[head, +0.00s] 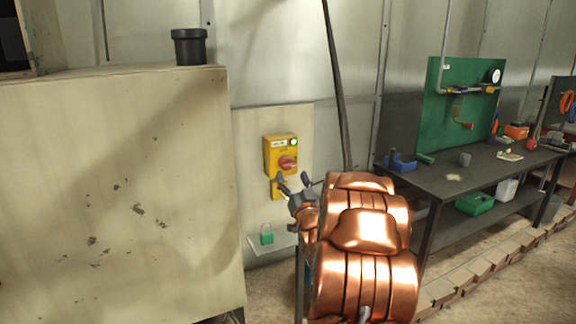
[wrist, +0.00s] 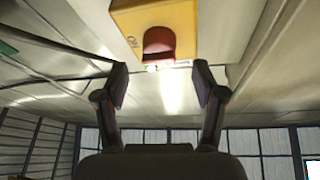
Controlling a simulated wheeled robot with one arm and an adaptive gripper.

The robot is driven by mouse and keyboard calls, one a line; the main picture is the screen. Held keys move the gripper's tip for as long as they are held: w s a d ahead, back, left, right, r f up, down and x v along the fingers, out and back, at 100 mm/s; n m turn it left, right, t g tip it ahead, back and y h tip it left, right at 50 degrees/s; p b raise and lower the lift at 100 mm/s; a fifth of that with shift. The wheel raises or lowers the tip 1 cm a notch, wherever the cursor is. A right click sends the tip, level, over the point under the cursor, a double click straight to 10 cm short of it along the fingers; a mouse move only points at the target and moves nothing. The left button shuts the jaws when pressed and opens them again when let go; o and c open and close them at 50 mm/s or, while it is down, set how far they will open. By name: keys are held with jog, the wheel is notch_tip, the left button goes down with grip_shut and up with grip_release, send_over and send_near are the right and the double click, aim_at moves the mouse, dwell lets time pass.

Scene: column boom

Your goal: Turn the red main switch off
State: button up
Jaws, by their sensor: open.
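A green light (head: 293,142) glows at the box's upper right. My gripper (head: 294,186) is in front of the lower part of the box in the head view. In the wrist view my gripper (wrist: 161,84) is open, with nothing between its fingers. The knob looks apart from both fingers.
A green padlock (head: 266,235) rests on a small shelf (head: 270,246) below the box. A large cream cabinet (head: 120,190) stands close at the left. A dark workbench (head: 478,171) with a green board (head: 455,105) stands at the right. A dark pole (head: 337,80) leans on the wall.

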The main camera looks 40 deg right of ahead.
aim_at(288, 168)
jog(key=p+x, duration=0.1)
jog(key=x, duration=0.3)
jog(key=shift+w+r+p, duration=0.15)
jog(key=shift+r+p, duration=0.05)
jog(key=shift+p, duration=0.1)
jog(key=shift+w+d, duration=0.2)
jog(key=shift+w, duration=0.05)
jog(key=c, duration=1.1)
